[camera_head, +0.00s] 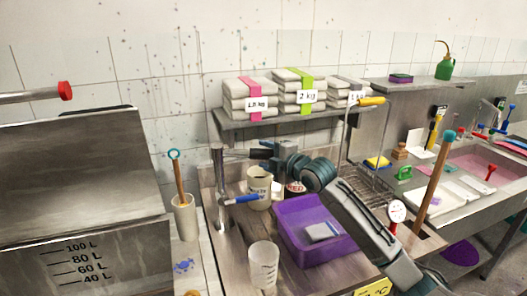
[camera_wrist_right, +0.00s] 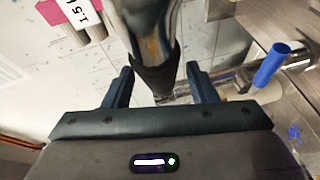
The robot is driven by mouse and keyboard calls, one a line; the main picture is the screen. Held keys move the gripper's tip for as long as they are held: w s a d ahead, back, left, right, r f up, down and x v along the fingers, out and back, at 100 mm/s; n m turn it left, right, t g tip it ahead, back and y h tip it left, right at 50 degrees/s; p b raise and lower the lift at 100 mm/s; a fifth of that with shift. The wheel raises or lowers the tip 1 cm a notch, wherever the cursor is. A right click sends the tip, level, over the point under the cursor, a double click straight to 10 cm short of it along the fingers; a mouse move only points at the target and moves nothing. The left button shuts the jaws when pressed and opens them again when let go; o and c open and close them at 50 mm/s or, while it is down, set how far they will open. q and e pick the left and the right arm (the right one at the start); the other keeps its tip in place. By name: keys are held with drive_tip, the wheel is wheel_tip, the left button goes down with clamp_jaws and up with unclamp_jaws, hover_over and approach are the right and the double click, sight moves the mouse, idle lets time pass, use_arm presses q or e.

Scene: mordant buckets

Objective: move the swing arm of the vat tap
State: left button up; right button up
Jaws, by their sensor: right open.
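The vat tap (camera_head: 219,180) is a metal upright with a blue lever (camera_head: 243,199), left of the purple tub. Its metal swing arm (camera_head: 238,155) reaches right from the top of the upright. My right gripper (camera_head: 262,153) comes in from the right at the arm's outer end, small and partly hidden in this view. In the right wrist view the gripper (camera_wrist_right: 161,88) is open, and a grey pipe with a dark end (camera_wrist_right: 157,76) shows between its fingers. I cannot tell whether they touch it. The blue lever (camera_wrist_right: 272,64) is at the right there. My left gripper is not in view.
A large metal vat (camera_head: 85,200) with litre marks stands at left. A shelf (camera_head: 290,124) with wrapped stacks is above. A wooden stick (camera_head: 436,185) stands at right.

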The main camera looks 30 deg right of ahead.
drive_tip(key=shift+w+a+f, duration=0.1)
drive_tip(key=shift+w, duration=0.6)
clamp_jaws()
